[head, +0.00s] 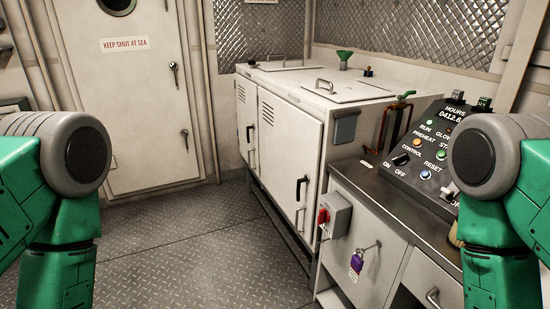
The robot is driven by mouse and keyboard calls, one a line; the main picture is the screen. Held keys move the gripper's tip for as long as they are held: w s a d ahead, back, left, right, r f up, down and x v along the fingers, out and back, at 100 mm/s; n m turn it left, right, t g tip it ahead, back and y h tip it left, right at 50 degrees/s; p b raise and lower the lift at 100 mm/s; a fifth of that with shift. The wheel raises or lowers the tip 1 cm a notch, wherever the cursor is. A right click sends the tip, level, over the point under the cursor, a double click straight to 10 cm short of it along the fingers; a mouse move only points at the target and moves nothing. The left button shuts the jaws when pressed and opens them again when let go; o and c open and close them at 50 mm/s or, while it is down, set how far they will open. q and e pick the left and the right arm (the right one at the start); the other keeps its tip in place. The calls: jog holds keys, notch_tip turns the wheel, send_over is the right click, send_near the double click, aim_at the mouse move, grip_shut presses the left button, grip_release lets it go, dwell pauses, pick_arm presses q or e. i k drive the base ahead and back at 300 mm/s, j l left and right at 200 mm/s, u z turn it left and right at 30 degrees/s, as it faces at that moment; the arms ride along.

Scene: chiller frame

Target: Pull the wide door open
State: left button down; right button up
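The white chiller cabinet (345,102) stands right of centre. Its wide door (284,145) is on the front, with a vent grille at the upper left and a dark upright handle (301,189) near its right edge. The wide door looks shut. A narrower door (244,112) with its own handle is to its left and also looks shut. Green and grey links of my two arms show at the left and right picture edges. Neither gripper is in view, and nothing of mine touches the chiller in this view.
A red switch on a grey box (336,214) and a purple padlock (356,262) are on the counter front at right. A sloped control panel (425,145) stands above. A white door (126,90) marked "KEEP SHUT AT SEA" is behind. The metal floor (200,250) before the chiller is clear.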

aim_at(290, 139)
jog(key=z, duration=0.3)
jog(key=i+j+z, duration=0.15)
jog(key=z, duration=0.35)
jog(key=i+j+z, duration=0.1)
jog(key=j+z, duration=0.6)
jog(key=z, duration=0.3)
jog(key=j+z, duration=0.2)
jog(key=j, duration=1.2)
